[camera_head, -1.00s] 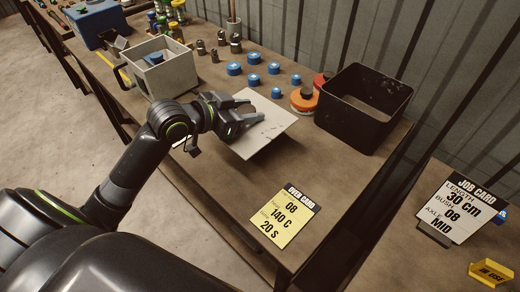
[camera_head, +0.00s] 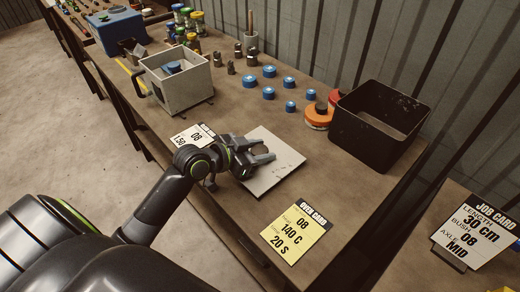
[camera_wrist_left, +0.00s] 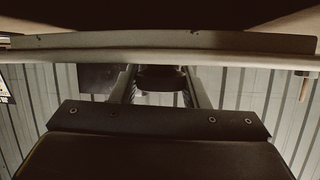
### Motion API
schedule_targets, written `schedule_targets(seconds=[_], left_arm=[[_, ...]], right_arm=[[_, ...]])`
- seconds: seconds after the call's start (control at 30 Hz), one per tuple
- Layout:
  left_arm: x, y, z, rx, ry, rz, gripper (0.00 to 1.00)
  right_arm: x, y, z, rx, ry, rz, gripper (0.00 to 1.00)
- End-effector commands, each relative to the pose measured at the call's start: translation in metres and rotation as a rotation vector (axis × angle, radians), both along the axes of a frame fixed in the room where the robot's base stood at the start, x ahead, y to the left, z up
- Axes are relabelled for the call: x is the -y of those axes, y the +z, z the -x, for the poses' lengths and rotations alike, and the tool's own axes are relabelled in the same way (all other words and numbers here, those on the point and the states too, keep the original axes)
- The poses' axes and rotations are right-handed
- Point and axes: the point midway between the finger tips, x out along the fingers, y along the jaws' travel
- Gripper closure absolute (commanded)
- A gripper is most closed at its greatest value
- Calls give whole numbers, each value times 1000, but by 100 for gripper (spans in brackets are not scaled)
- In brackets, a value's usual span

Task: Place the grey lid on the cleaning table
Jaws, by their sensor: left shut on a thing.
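The grey lid (camera_head: 284,151) is a thin, pale square plate with a few dark marks, over the middle of the brown table (camera_head: 225,115). It lies close to the tabletop; I cannot tell whether it touches. My left gripper (camera_head: 263,157) is shut on the lid at its left side. In the left wrist view the lid (camera_wrist_left: 160,42) shows as a long edge crossing in front of the fingers (camera_wrist_left: 162,88). My right gripper is not in view.
A yellow oven card (camera_head: 297,232) lies in front of the lid, a white card (camera_head: 192,136) to its left. Behind are blue caps (camera_head: 269,71), orange discs (camera_head: 318,116) and a black bin (camera_head: 378,135). An open pale box (camera_head: 185,92) stands at the back left.

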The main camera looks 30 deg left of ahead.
Motion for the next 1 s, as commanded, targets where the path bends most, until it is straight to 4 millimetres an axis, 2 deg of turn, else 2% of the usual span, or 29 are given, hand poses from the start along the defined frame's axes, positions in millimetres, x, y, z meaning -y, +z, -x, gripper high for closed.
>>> schedule_targets(seconds=[0.4,0.43,0.6,0.87,1.0], left_arm=[[0,-13,1,-6,2,6,88],[0,-15,1,-10,3,6,58],[0,-17,2,-15,4,10,37],[1,-17,2,-17,4,14,37],[1,-9,2,-18,3,14,37]], right_arm=[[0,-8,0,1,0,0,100],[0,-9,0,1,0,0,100],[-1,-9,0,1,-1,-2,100],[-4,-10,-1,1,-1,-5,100],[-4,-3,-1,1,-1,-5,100]])
